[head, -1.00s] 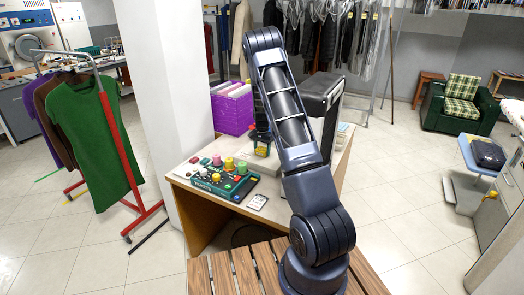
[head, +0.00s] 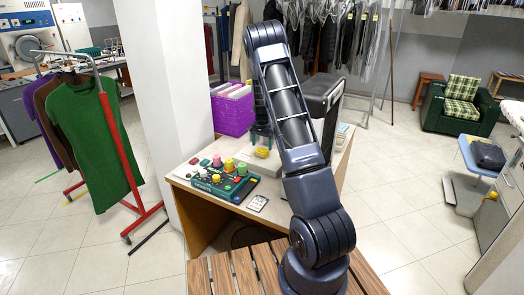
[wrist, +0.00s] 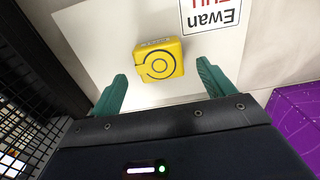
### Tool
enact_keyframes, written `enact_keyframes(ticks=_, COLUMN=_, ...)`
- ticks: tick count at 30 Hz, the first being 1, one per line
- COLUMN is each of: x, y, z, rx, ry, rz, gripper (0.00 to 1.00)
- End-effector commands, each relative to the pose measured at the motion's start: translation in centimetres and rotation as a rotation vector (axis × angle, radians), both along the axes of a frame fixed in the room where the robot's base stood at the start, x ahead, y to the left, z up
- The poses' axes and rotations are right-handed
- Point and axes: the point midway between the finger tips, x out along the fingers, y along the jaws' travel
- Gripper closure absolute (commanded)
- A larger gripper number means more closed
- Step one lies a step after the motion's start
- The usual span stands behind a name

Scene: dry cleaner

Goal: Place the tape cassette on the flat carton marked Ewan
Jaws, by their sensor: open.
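The yellow tape cassette (wrist: 158,59), with a dark ring mark on its face, lies on the pale flat carton (wrist: 95,35). The carton's label reads "Ewan" with red lettering beside it. My gripper (wrist: 160,72) is open, with its teal fingers on either side of the cassette's near end and visible gaps at both sides. In the head view, my gripper (head: 262,134) is above the cassette (head: 262,153), which shows as a small yellow shape on the carton (head: 265,167). My arm hides part of the carton's right side there.
A purple crate (head: 232,115) with files stands left of the carton. A dark mesh (wrist: 25,115) is at the wrist view's left.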

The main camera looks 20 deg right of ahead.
Motion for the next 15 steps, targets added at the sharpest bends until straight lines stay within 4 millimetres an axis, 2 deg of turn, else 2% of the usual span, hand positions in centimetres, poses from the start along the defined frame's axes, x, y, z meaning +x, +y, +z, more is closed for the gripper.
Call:
enact_keyframes(ticks=1, x=0.1, y=0.0, z=1.2, rx=-0.001, ry=-0.004, rz=0.000, gripper=0.19)
enact_keyframes(ticks=6, x=0.0, y=-0.1, z=4.3, rx=-0.001, ry=-0.002, rz=-0.001, gripper=0.19)
enact_keyframes(ticks=9, x=0.0, y=-0.1, z=5.7, rx=0.000, ry=-0.001, rz=-0.001, gripper=0.19)
enact_keyframes(ticks=15, x=0.0, y=-0.1, z=7.4, rx=-0.001, ry=-0.001, rz=-0.001, gripper=0.19)
